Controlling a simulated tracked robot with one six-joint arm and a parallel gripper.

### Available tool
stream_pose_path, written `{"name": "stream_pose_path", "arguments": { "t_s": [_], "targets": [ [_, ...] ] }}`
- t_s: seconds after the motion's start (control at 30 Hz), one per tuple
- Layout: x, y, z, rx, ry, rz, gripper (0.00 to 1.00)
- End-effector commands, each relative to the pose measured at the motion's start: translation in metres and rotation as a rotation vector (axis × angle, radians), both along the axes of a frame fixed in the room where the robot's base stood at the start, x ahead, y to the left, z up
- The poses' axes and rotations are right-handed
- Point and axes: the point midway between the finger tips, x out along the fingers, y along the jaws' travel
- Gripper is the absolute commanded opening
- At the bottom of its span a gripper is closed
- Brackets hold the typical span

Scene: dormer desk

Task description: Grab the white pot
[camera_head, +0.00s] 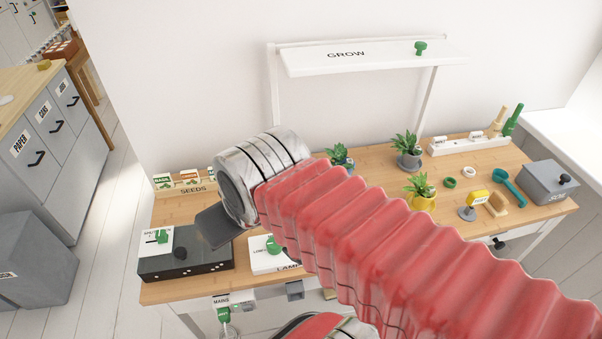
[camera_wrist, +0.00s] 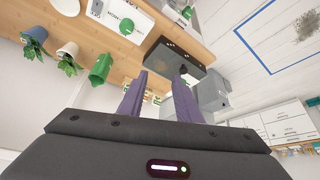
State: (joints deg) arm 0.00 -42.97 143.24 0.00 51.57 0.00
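The white pot (camera_wrist: 68,50) holds a green plant and shows at the upper left of the wrist view, between a blue-grey pot (camera_wrist: 36,34) and a green object (camera_wrist: 101,68). I do not see the white pot in the head view, where my red arm covers part of the desk. My gripper (camera_wrist: 161,76) has two purple fingers spread apart with nothing held between them. The white pot is to the left of the fingers and apart from them.
The wooden desk (camera_head: 380,155) carries a yellow pot (camera_head: 421,202), a grey pot (camera_head: 408,161), a black box (camera_head: 205,265) and a grey lidded bin (camera_head: 545,183). A white shelf marked GROW (camera_head: 375,57) stands over its back. Grey cabinets (camera_head: 50,150) are at left.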

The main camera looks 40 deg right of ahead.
Motion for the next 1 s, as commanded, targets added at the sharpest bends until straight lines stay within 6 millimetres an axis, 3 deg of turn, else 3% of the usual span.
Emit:
{"name": "stream_pose_path", "arguments": {
  "t_s": [0.27,0.5,0.77,1.0],
  "targets": [
    [0.000,0.000,0.000,0.000,0.000,0.000,0.32],
    [0.012,-0.013,-0.004,-0.019,-0.014,-0.030,0.49],
    [0.060,-0.080,-0.023,-0.111,-0.087,-0.146,0.67],
    [0.099,-0.152,-0.048,-0.203,-0.169,-0.222,0.68]
  ]
}}
